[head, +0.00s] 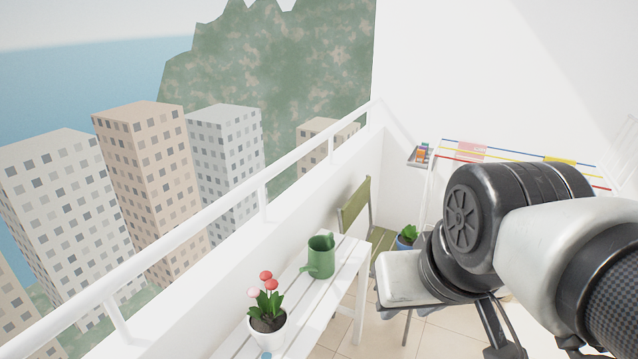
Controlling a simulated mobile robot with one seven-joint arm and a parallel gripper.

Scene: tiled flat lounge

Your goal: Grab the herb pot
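My gripper is only partly seen: dark parts (496,330) hang below my wrist at the bottom of the head view. Its fingertips are not clear, and I cannot tell whether it is open. I see nothing held.
A white slatted table (336,282) carries a green watering can (322,257) and a white pot with red and pink flowers (267,318). A white railing (215,218) runs along the left. A drying rack with coloured lines (520,158) stands behind my arm. Tiled floor (375,335) shows between.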

